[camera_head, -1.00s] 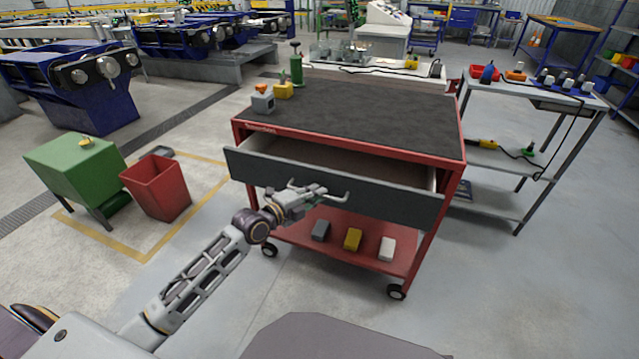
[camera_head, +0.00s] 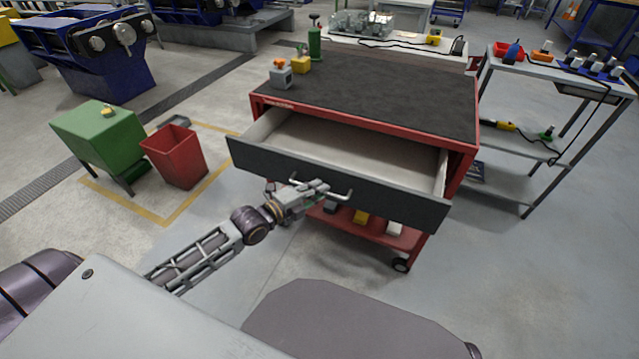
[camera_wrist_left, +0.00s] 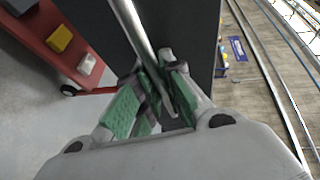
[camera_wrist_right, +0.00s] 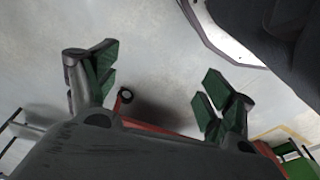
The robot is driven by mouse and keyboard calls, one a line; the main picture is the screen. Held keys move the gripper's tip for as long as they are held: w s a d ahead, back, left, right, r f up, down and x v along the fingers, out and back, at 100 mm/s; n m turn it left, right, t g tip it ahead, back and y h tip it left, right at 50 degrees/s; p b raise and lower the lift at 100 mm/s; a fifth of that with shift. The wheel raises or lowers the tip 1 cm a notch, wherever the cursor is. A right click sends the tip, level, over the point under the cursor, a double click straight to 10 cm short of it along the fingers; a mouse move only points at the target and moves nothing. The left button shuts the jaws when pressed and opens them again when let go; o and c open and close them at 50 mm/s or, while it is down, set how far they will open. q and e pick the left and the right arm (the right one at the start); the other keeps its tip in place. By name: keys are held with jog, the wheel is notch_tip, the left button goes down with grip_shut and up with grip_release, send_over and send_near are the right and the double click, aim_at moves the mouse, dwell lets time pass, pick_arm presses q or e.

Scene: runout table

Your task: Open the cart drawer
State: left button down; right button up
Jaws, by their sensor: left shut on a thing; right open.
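The red cart (camera_head: 462,160) with a dark top stands in the middle of the head view. Its drawer (camera_head: 390,192), with a dark grey front and pale inside, is pulled well out, and the inside looks empty. My left gripper (camera_head: 322,190) is shut on the bar handle (camera_head: 342,197) of the drawer front. In the left wrist view the handle (camera_wrist_left: 140,30) runs between the green-padded fingers (camera_wrist_left: 155,95). My right gripper (camera_wrist_right: 155,80) is open and empty in the right wrist view, with bare floor beyond its fingers. It does not show in the head view.
Small containers (camera_head: 281,77) stand on the cart top's far left corner. Several small blocks (camera_head: 361,217) lie on the lower shelf. A red bin (camera_head: 176,158) and a green box (camera_head: 98,138) stand left. A grey side table (camera_head: 545,75) stands right.

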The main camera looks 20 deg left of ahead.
pick_arm(q)
jog(key=shift+s+a+p, duration=0.1)
jog(key=shift+s+p, duration=1.45)
jog(key=shift+s, duration=1.25)
pick_arm(e)
notch_tip(320, 180, down, 10)
jog(key=s+d, duration=0.1)
jog(key=d, duration=0.1)
jog(key=shift+s+d+t, duration=0.15)
jog(key=shift+s+t, duration=0.15)
pick_arm(q)
jog(key=c, duration=1.8)
grip_release()
jog(key=shift+s, duration=0.15)
jog(key=shift+v, duration=5.8)
jog(key=shift+r, duration=0.1)
